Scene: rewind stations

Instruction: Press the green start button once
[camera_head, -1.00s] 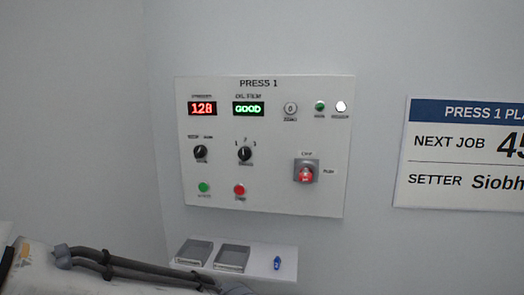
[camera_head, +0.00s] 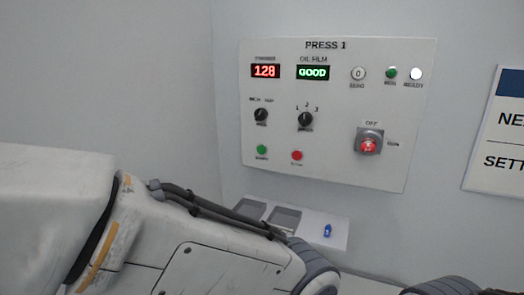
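The green start button (camera_head: 262,149) is at the lower left of the white PRESS 1 panel (camera_head: 225,150) on the wall. A red button (camera_head: 297,155) sits just to its right. The label under the green button is too small to read. My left arm comes in from the left, below the panel, and its gripper is out of the picture. A dark part of my arm shows at the bottom right, but no gripper fingers are visible there. Nothing covers the green button.
A small white shelf (camera_head: 338,236) under the panel holds two grey trays (camera_head: 286,217) and a blue object (camera_head: 327,230). The panel also has two knobs, a red emergency-style knob (camera_head: 369,145) and displays reading 128 and GOOD. A sign (camera_head: 497,145) hangs at right.

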